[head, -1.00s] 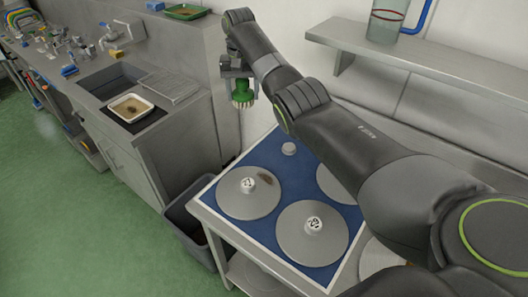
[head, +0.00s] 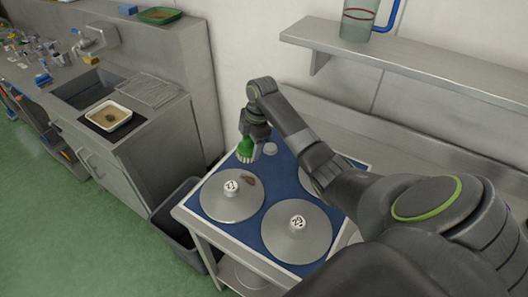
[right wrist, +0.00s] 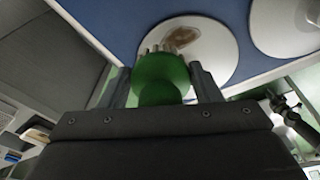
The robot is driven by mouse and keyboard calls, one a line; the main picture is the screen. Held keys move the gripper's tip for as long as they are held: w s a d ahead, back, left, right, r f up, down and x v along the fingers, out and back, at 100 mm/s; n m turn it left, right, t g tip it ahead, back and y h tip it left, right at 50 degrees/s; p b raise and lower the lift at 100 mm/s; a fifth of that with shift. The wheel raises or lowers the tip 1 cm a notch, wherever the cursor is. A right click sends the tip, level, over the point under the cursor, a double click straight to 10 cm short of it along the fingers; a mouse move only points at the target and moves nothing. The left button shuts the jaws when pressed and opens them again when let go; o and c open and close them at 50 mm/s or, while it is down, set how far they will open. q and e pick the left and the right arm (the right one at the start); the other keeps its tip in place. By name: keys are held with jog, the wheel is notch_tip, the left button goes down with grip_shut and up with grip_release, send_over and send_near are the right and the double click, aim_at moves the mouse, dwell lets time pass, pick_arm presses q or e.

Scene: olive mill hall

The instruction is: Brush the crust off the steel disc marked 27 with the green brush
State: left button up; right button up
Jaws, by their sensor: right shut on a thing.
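The steel disc marked 27 (head: 231,205) lies at the left of the blue mat; its mark is small and hard to read. A brown crust patch (head: 249,181) sits near its upper right rim and also shows in the right wrist view (right wrist: 184,38). My right gripper (head: 253,138) is shut on the green brush (head: 245,149), bristles down, just behind the crust. In the right wrist view the brush (right wrist: 160,80) has its bristles beside the crust; I cannot tell if they touch the disc. A dark jointed part there, apparently my left gripper (right wrist: 284,106), is too small to judge.
Another numbered disc (head: 296,236) lies at the front right of the blue mat (head: 281,181). A third disc (head: 309,180) is partly hidden by my arm. A small grey knob (head: 270,149) stands at the back. A grey bin (head: 178,222) is left of the table; a shelf (head: 400,56) juts out above.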

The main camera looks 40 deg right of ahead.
jog(key=s+f+n+b, duration=0.1)
jog(key=s+f+n, duration=0.1)
jog(key=s+f+n+b, duration=0.1)
jog(key=f+n+b, duration=0.1)
jog(key=s+f+n+g+b, duration=0.1)
jog(key=s+f+n, duration=0.1)
jog(key=f, duration=0.1)
jog(key=shift+s+a+y+b, duration=0.2)
jog(key=shift+s+y+b, duration=0.1)
dwell(0.4)
jog(key=shift+b+x, duration=0.45)
jog(key=shift+x, duration=0.55)
dwell(0.4)
